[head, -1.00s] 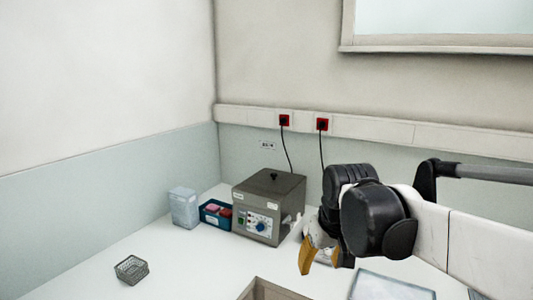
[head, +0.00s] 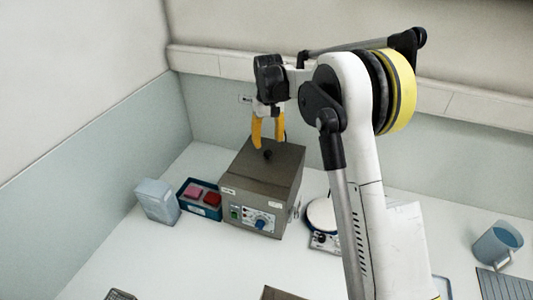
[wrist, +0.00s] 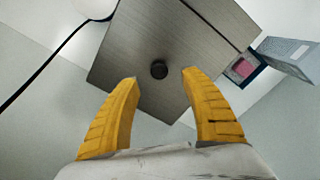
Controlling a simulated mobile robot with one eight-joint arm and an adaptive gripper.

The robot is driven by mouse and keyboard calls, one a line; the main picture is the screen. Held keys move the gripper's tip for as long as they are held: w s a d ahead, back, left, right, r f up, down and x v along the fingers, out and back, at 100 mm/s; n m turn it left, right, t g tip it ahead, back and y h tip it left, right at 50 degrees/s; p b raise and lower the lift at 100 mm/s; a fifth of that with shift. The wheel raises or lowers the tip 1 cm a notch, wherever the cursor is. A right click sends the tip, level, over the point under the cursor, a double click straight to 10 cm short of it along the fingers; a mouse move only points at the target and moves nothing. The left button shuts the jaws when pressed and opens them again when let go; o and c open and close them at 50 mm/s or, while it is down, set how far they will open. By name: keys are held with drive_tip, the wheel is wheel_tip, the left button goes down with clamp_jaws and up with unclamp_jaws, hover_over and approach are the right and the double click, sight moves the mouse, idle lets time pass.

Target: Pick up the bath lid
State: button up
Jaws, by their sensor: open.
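The bath lid (head: 262,170) is the flat grey metal top of a box-shaped water bath (head: 249,209) on the bench. It has a small black knob (head: 267,155) at its middle. My gripper (head: 268,147) is above the lid with yellow fingers pointing down. In the wrist view the lid (wrist: 183,48) fills the upper middle, and its knob (wrist: 159,69) lies ahead of and between the open fingertips (wrist: 159,80). Nothing is held between the fingers. I cannot tell the exact height of the fingertips above the knob.
A blue tray (head: 209,209) with pink and red items and a pale box (head: 157,201) stand left of the bath. A round white-topped device (head: 321,216) stands to its right. A blue-grey mug (head: 497,243) is at far right. The front bench is mostly clear.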

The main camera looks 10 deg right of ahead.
sight(268, 152)
wheel_tip(268, 152, down, 7)
drive_tip(key=shift+w+d+r, duration=0.1)
drive_tip(key=shift+w, duration=0.05)
clamp_jaws()
